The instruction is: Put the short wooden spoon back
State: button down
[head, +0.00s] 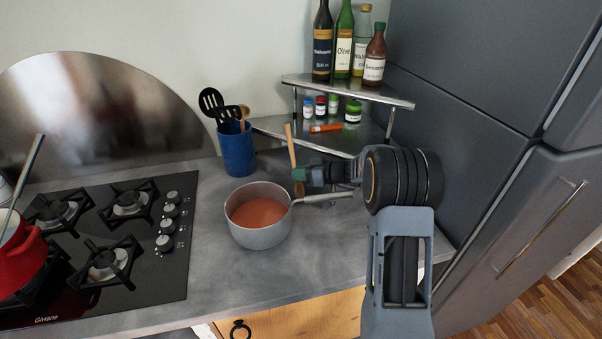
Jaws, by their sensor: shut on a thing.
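My gripper (303,174) is shut on a wooden spoon (291,146), held nearly upright with its handle up and its darker end (299,188) below the fingers. The spoon is above the counter, right of the blue utensil crock (237,153) and just behind the saucepan. The crock stands upright at the back and holds black utensils (210,100) and another wooden-handled tool (243,113). The lower parts of these are hidden inside it.
A grey saucepan (257,237) of orange-red soup stands in front, its handle pointing right beneath my gripper. A two-tier corner shelf (290,131) with bottles and jars is behind. The hob (90,260) with a red pot (20,260) is left; a tall grey fridge (470,130) is right.

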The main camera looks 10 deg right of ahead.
jog(key=shift+f, duration=0.15)
jog(key=c, duration=1.1)
grip_release()
